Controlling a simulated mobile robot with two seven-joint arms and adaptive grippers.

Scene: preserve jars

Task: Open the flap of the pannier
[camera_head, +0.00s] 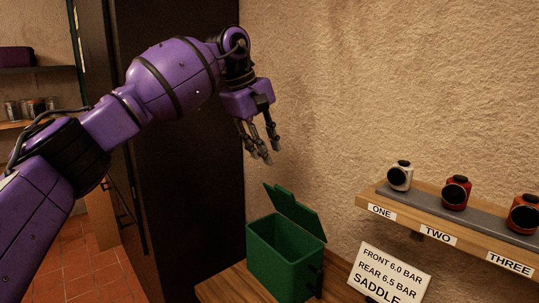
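The green pannier (280,262) stands on a wooden surface at the lower middle of the head view. Its green flap (296,212) is raised and tilted up, so the box's top stands open; the inside is mostly hidden. My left gripper (262,152) hangs above the pannier, fingers pointing down, apart and with nothing between them. There is a gap between its fingertips and the flap. My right gripper is not in the view.
A wooden shelf (437,236) on the right wall, labelled ONE, TWO, THREE, holds a white jar (400,176) and two red jars (456,192). A lettered sign (392,275) stands right of the pannier. A dark cabinet (185,200) is behind my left arm.

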